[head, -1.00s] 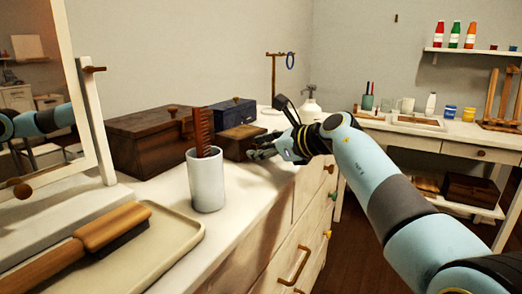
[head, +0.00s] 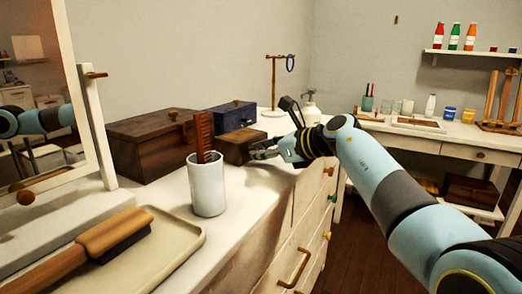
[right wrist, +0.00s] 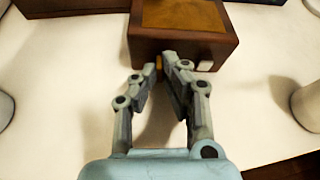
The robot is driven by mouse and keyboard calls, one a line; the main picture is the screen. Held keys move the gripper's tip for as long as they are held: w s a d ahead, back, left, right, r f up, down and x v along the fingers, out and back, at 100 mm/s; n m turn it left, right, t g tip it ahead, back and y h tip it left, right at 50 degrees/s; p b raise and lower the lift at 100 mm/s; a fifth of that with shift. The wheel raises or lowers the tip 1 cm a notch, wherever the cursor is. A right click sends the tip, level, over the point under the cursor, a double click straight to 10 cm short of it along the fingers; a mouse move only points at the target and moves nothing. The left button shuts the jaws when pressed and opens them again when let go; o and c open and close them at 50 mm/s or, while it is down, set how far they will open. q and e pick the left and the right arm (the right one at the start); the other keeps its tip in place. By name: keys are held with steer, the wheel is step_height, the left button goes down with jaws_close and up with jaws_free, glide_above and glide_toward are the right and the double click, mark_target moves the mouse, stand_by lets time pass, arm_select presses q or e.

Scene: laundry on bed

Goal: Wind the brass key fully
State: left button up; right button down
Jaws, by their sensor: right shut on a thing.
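A small brass key (right wrist: 159,62) sticks out from the front face of a small dark wooden box (right wrist: 183,38) with a lighter inlaid lid. The box also shows in the head view (head: 240,149) on the white dresser. My right gripper (right wrist: 164,72) is at this face, with its fingertips closed in around the key. In the head view my right gripper (head: 266,149) is beside the front of the box, and the key is too small or hidden there. My left gripper is in neither view.
A white cup (head: 207,188) holding a reddish comb (head: 204,135) stands left of my right gripper. A larger wooden box (head: 145,147) and a blue box (head: 232,117) are behind. A white pump bottle (head: 309,107) stands close beyond my wrist. A tray (head: 187,238) with a brush lies in front.

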steer(key=m+g+y, duration=0.1)
steer(key=m, duration=0.2)
steer(key=shift+w+d+g, duration=0.1)
steer(key=shift+w+g, duration=0.05)
steer(key=shift+g, duration=0.15)
steer(key=shift+m+y, duration=0.3)
steer(key=c, duration=1.5)
jaws_free()
steer(key=v, duration=1.2)
